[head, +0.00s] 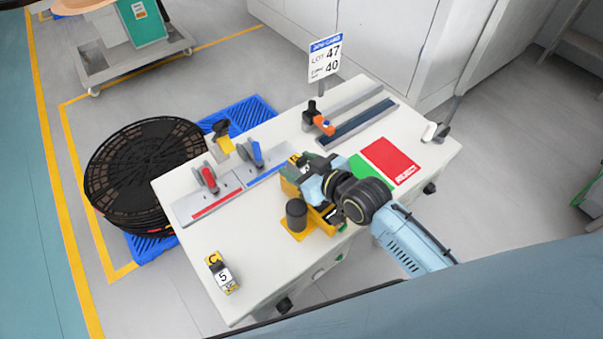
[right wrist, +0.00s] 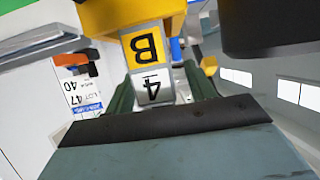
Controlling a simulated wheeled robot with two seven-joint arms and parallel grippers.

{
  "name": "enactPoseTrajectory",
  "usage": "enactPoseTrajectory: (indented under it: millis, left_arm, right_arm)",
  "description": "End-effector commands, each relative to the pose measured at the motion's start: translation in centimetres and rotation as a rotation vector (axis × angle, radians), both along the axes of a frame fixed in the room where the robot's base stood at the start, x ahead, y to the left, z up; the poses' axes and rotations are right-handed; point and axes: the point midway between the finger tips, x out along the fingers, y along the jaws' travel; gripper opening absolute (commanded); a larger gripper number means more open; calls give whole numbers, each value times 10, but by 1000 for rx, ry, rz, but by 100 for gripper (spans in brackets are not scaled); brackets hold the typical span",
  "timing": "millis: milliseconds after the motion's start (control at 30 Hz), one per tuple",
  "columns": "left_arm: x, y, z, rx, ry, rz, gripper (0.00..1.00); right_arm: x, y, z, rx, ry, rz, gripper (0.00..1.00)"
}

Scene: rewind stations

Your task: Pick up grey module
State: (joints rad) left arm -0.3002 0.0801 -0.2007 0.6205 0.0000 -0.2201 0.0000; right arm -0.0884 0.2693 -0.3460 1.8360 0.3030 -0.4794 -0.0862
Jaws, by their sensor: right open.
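A small block with a yellow label B and a white label 4 (right wrist: 150,65) shows in the right wrist view. It lies between the dark green fingers of my right gripper (right wrist: 158,90). That gripper (head: 302,174) is open, over the front middle of the table in the head view, beside a yellow holder (head: 331,228). A dark grey cylinder (head: 296,212) stands upright on the yellow holder's base, left of my right wrist. Another block, labelled C and 5 (head: 222,272), lies at the table's front left. The arm hides part of the holder. My left gripper is out of view.
The white table (head: 262,255) carries a rail with red (head: 209,180) and blue (head: 257,155) clamps, an orange clamp (head: 323,123), a green mat (head: 368,174) and a red reject mat (head: 391,160). A LOT 47 sign (head: 325,58) stands behind. The table's front left is mostly clear.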

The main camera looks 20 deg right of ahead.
Motion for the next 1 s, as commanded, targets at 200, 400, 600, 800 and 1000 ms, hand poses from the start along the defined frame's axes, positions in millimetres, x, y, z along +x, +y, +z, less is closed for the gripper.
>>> enactPoseTrajectory:
  millis: [200,400,600,800,1000]
  left_arm:
    - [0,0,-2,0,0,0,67]
    - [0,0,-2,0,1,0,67]
    - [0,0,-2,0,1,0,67]
    - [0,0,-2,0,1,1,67]
    - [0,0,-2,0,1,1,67]
  right_arm:
    - [13,5,-6,-2,-1,0,55]
    - [12,5,-6,-2,-1,0,51]
    - [12,5,-6,-1,-1,-1,24]
    - [12,5,-5,-1,-3,0,0]
    - [12,5,-4,-1,-3,0,0]
